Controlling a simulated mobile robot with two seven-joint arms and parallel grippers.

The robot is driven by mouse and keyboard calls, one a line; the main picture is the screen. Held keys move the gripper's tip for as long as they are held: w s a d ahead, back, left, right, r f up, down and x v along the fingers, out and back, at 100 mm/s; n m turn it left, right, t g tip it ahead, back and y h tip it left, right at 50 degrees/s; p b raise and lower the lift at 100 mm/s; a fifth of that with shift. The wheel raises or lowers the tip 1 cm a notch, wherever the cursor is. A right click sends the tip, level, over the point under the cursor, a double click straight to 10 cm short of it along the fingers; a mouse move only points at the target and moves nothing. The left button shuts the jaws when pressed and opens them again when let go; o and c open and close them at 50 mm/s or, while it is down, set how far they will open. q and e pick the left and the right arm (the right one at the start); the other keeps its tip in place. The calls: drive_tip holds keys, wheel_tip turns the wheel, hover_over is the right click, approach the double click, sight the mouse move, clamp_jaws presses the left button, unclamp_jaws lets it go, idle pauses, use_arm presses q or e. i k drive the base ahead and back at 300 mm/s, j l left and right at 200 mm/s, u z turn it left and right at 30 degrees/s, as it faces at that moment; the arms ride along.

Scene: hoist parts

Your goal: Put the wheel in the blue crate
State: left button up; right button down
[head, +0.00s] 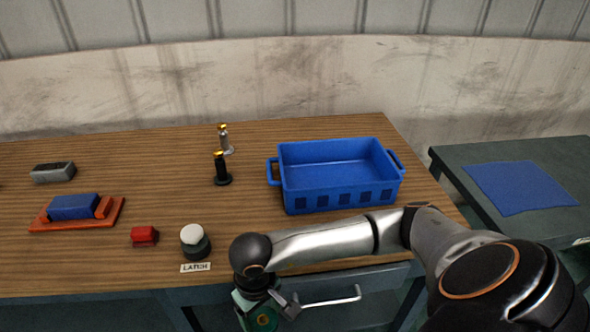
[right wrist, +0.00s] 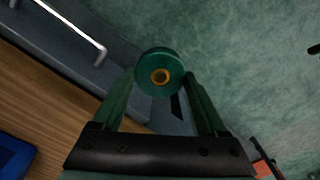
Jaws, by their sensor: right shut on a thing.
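The wheel (right wrist: 160,68) is a green disc with a yellow-orange hub, held between the fingertips of my right gripper (right wrist: 160,80) in the right wrist view. In the head view the right gripper (head: 258,312) hangs low at the bottom edge, in front of the table's front edge and left of the crate. The wheel is partly cut off there. The blue crate (head: 340,197) stands on the table, right of centre, upright, open on top and empty as far as I see. My left gripper is not in view.
On the wooden table (head: 120,170) are a white-domed button (head: 193,238) marked LATCH, a red block (head: 144,236), a blue block on an orange tray (head: 110,216), a grey block (head: 53,172) and two posts (head: 221,170). A drawer handle (head: 330,300) is near the gripper. A side table holds a blue mat (head: 520,187).

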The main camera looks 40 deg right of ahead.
sight(307, 186)
drive_tip(key=k+l, duration=0.2)
drive_tip(key=l, duration=0.15)
drive_tip(key=k+l, duration=0.2)
drive_tip(key=l, duration=0.15)
drive_tip(key=k+l, duration=0.15)
drive_tip(key=l, duration=0.2)
